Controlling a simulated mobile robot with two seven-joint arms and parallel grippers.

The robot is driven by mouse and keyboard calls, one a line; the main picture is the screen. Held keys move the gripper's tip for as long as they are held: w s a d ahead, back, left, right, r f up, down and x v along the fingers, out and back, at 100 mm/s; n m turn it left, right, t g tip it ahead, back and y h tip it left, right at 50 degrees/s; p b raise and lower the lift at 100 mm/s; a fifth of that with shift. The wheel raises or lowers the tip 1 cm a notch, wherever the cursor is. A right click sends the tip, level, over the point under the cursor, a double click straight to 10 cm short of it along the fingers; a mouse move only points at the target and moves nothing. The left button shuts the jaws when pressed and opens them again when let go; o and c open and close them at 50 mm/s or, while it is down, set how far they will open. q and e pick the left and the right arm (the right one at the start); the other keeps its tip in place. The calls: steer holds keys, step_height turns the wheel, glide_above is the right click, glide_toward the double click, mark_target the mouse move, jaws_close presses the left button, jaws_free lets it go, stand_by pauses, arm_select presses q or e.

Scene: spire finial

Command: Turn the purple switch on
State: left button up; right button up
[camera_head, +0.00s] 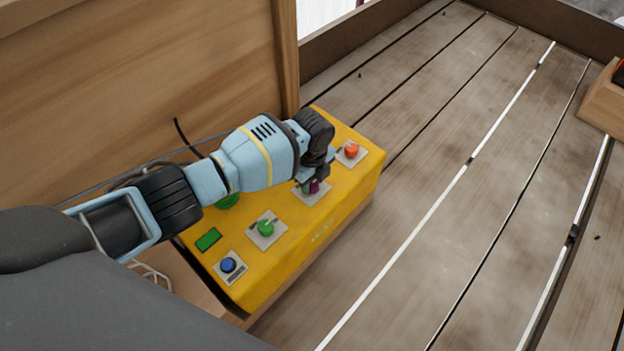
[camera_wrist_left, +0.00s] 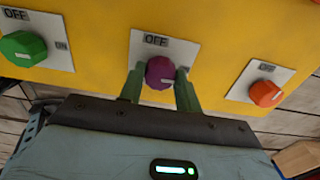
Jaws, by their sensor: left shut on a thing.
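The purple switch (camera_head: 314,186) is a round knob on a light plate on top of the yellow box (camera_head: 345,205). In the left wrist view the purple switch (camera_wrist_left: 160,72) sits between the two green fingers of my left gripper (camera_wrist_left: 160,88), which is shut on it. Its plate reads OFF above the knob, and a second label at its right is partly hidden by a finger. In the head view my left gripper (camera_head: 312,180) reaches down over the knob and partly hides it. My right gripper is not in view.
The yellow box also bears an orange knob (camera_head: 351,150), a green knob (camera_head: 265,227), a blue button (camera_head: 228,265) and a green rectangle (camera_head: 208,239). A wooden panel (camera_head: 140,70) stands behind. Cables lie behind the box. The planked surface (camera_head: 440,200) to the right is mostly clear.

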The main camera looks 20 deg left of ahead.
mark_target(312, 183)
arm_select(q)
steer(key=o, duration=1)
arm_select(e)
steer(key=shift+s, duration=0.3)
arm_select(q)
step_height(312, 183, up, 7)
steer(key=p, duration=0.3)
steer(key=shift+r, duration=0.45)
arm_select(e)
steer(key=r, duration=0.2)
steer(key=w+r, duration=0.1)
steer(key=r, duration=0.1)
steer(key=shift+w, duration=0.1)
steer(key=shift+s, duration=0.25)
